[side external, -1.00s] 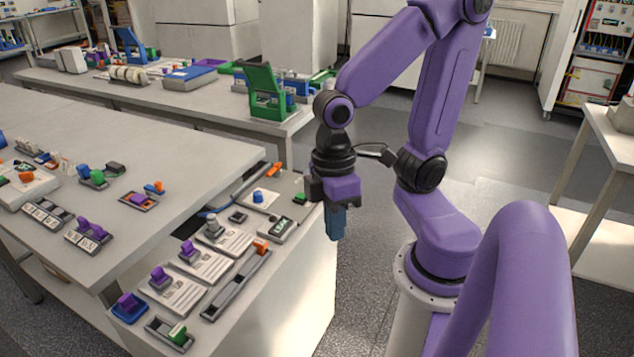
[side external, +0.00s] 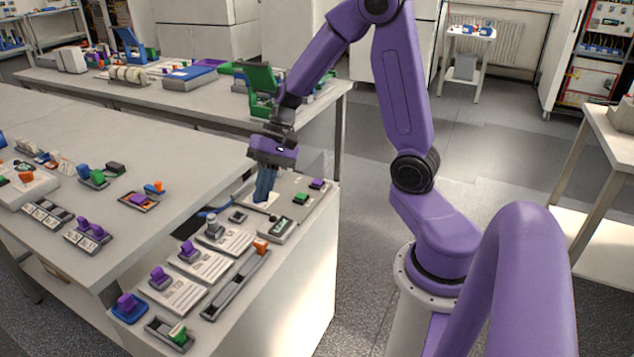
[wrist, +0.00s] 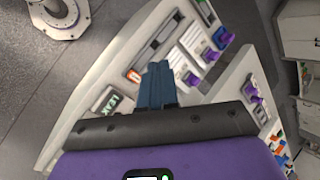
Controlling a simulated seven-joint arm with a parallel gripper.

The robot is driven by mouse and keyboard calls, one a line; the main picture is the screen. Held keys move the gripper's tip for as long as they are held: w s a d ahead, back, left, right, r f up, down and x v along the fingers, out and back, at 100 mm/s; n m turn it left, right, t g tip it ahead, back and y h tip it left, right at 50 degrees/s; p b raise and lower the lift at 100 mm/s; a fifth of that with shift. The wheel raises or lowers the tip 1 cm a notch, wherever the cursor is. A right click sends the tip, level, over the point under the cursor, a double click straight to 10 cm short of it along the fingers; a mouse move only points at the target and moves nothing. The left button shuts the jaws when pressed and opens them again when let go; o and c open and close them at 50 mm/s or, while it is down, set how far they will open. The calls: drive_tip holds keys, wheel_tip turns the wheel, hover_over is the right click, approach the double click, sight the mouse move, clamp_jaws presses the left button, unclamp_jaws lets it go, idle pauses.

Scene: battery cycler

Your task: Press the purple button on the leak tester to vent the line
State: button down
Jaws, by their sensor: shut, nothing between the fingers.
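The leak tester (side external: 292,214) is the light panel at the far end of the low bench. Its dark display (side external: 280,229) shows in the side view, and a display reading LEAK (wrist: 110,103) shows in the wrist view. The purple button (side external: 317,184) sits at the panel's far right corner, beyond a green button (side external: 300,198). I cannot make out the purple button in the wrist view. My gripper (side external: 263,199) is shut and empty, its blue fingers pointing down over the panel's left part, left of the purple button. The fingers (wrist: 158,68) also show in the wrist view.
Open floor lies to the right.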

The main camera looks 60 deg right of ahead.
drive_tip(key=w+d+f+m+t, duration=0.2)
drive_tip(key=w+d+m, duration=0.3)
drive_tip(key=d, duration=0.2)
drive_tip(key=m+t+h, duration=0.4)
drive_tip(key=m+t, duration=0.2)
drive_tip(key=m, duration=0.7)
hover_over(320, 182)
wheel_tip(320, 182, down, 5)
drive_tip(key=shift+w+d+f, duration=0.1)
drive_tip(key=shift+f, duration=4.4)
drive_tip(key=shift+f, duration=0.1)
drive_tip(key=shift+f, duration=0.35)
